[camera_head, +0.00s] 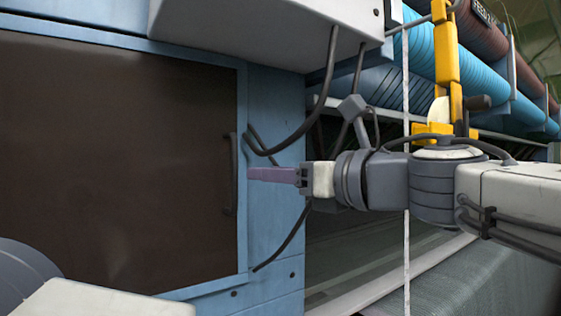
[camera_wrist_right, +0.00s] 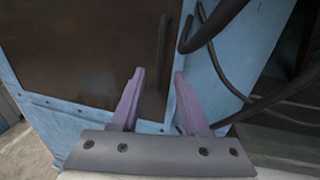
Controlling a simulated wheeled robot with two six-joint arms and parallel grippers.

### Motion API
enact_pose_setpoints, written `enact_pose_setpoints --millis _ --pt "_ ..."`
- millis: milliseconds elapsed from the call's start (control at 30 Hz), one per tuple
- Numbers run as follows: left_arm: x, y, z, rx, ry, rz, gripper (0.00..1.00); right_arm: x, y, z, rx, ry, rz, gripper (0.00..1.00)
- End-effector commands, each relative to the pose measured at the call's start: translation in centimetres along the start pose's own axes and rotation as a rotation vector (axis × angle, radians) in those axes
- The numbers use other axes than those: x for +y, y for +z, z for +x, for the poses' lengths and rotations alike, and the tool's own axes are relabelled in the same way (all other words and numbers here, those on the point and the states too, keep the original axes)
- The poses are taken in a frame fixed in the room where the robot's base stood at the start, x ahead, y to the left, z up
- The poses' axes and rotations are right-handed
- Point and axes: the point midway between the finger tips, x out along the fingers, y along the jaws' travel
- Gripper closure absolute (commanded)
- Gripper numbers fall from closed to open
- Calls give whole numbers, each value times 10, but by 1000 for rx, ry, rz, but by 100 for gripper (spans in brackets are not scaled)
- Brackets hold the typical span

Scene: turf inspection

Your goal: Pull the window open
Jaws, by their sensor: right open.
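The window (camera_head: 110,160) is a large dark brown panel in a light blue frame, filling the left of the head view; it looks shut. Its dark vertical handle (camera_head: 230,175) is near its right edge. My right gripper (camera_head: 252,174) comes in from the right with purple fingers pointing at the handle, just right of it in the picture. In the right wrist view, the fingers (camera_wrist_right: 157,80) are apart with nothing between them. The handle (camera_wrist_right: 163,45) stands beyond the fingertips, against the window (camera_wrist_right: 90,50). I cannot tell the exact gap. My left gripper is not in view.
Black cables (camera_head: 325,95) hang from a pale box (camera_head: 265,25) above and cross the blue panel near my right gripper. A white upright cord (camera_head: 406,250) hangs by my right arm. Large blue rolls (camera_head: 480,75) and a yellow part (camera_head: 446,55) are at the upper right.

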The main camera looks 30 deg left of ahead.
Motion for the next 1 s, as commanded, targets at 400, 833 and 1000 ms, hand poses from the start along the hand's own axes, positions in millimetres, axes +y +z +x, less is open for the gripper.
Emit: enact_pose_setpoints --millis 400,833,1000 --pt "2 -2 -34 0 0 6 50 0 2 73 2 1 4 55" --pt "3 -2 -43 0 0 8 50 0 -1 99 0 -3 4 55" --pt "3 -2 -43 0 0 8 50 0 -1 99 0 -2 4 71"
